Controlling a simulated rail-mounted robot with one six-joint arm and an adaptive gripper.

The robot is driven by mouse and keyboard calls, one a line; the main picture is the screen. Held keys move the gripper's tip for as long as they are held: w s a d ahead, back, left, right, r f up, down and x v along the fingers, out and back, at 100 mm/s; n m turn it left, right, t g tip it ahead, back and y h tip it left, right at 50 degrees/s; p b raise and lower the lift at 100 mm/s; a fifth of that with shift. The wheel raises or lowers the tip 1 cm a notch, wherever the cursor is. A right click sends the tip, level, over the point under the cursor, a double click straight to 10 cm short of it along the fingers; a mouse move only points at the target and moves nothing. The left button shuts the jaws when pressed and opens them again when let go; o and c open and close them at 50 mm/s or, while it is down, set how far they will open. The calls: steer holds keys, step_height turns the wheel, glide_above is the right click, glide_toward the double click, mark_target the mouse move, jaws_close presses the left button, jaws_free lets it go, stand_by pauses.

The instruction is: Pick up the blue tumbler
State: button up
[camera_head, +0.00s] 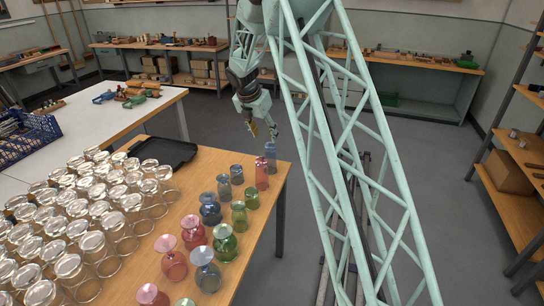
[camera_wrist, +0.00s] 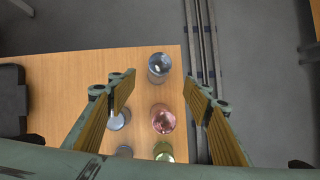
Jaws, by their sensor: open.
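Several blue glasses stand at the table's right side. A tall blue tumbler (camera_head: 271,156) is at the far right corner, and it also shows in the wrist view (camera_wrist: 158,67) near the table edge. A smaller blue tumbler (camera_head: 237,174) stands to its left and nearer, with another blue glass (camera_head: 223,187) beside it. My gripper (camera_head: 263,131) is open and empty, just above the far tumbler in the head view. In the wrist view that tumbler appears between the fingertips (camera_wrist: 158,77); the gap in height is hard to judge.
A pink tumbler (camera_head: 261,173) stands close to the corner blue one. Green glasses (camera_head: 239,217) and pink goblets (camera_head: 193,232) stand nearer. Many clear glasses (camera_head: 120,232) fill the left, with a black tray (camera_head: 163,151) behind. Floor lies beyond the table's right edge.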

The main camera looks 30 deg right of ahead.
mark_target(269, 146)
steer(key=shift+f, duration=0.1)
steer(key=shift+b+x, duration=0.6)
steer(key=shift+x, duration=3.6)
steer(key=shift+d+f, duration=0.1)
steer(key=shift+b+x, duration=0.6)
steer(key=shift+x, duration=1.9)
steer(key=shift+w, duration=0.15)
steer(key=shift+c, duration=0.7)
steer(key=c, duration=0.8)
steer(key=shift+c, duration=0.8)
steer(key=shift+r, duration=0.25)
steer(key=shift+r+p, duration=1)
steer(key=shift+r, duration=3.85)
